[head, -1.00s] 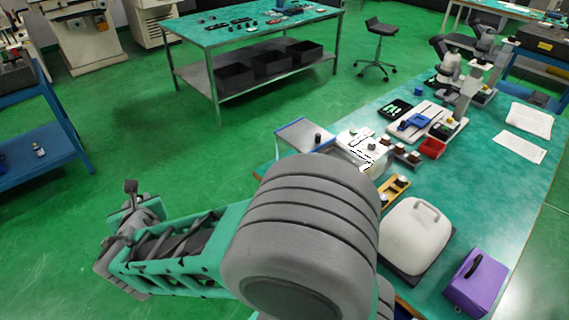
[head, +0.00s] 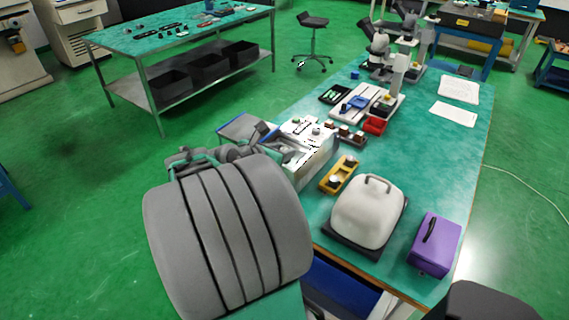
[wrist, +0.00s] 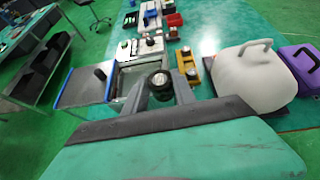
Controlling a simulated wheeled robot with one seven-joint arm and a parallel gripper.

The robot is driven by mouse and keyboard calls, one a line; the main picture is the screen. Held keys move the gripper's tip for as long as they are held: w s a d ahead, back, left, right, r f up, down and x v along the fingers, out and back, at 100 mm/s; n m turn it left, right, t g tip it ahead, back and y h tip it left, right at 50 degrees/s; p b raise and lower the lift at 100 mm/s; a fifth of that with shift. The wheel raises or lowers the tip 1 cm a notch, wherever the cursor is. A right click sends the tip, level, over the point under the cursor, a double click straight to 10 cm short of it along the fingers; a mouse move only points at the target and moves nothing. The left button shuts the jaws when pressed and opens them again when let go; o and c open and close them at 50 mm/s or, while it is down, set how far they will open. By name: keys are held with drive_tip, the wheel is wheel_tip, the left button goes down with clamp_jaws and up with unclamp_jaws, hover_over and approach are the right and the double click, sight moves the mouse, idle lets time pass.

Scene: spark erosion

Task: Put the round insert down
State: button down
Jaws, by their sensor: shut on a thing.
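The round insert (wrist: 160,79) shows in the wrist view as a small dark, metal-topped round piece between my fingertips. My gripper (wrist: 162,86) is shut on it, and it is held in the air. In the head view my gripper (head: 225,153) is partly hidden behind my large grey arm link, near the blue-edged tray and the white-and-metal machine; the insert cannot be made out there. A yellow holder (head: 339,175) with round pieces stands on the green table right of the machine; it also shows in the wrist view (wrist: 187,63), right of my gripper.
The white-and-metal machine (head: 312,155) and blue-edged tray (head: 240,127) are at the table's left end. A white domed cover (head: 366,214), a purple case (head: 436,245), a red bin (head: 374,126) and microscopes (head: 385,55) also stand on the table (head: 425,160). Bare tabletop lies between them.

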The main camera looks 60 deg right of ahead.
drive_tip(key=shift+m+g, duration=0.3)
drive_tip(key=shift+g, duration=0.1)
drive_tip(key=w+d+f, duration=0.1)
drive_tip(key=d+f, duration=0.2)
drive_tip(key=d, duration=0.1)
drive_tip(key=w+d+f, duration=0.1)
drive_tip(key=d+f, duration=0.2)
drive_tip(key=d, duration=0.1)
drive_tip(key=w+d+f, duration=0.2)
drive_tip(key=d+f, duration=0.1)
drive_tip(key=d, duration=0.1)
drive_tip(key=shift+d+p, duration=0.3)
drive_tip(key=shift+p, duration=0.05)
drive_tip(key=shift+w+d+f, duration=0.1)
drive_tip(key=shift+d+f, duration=0.1)
drive_tip(key=shift+f, duration=0.05)
drive_tip(key=shift+w+d+f, duration=0.1)
drive_tip(key=shift+d+f, duration=0.05)
drive_tip(key=shift+f, duration=1.55)
drive_tip(key=shift+f, duration=0.25)
drive_tip(key=c, duration=1.3)
unclamp_jaws()
drive_tip(key=shift+c, duration=0.2)
drive_tip(key=shift+o, duration=0.2)
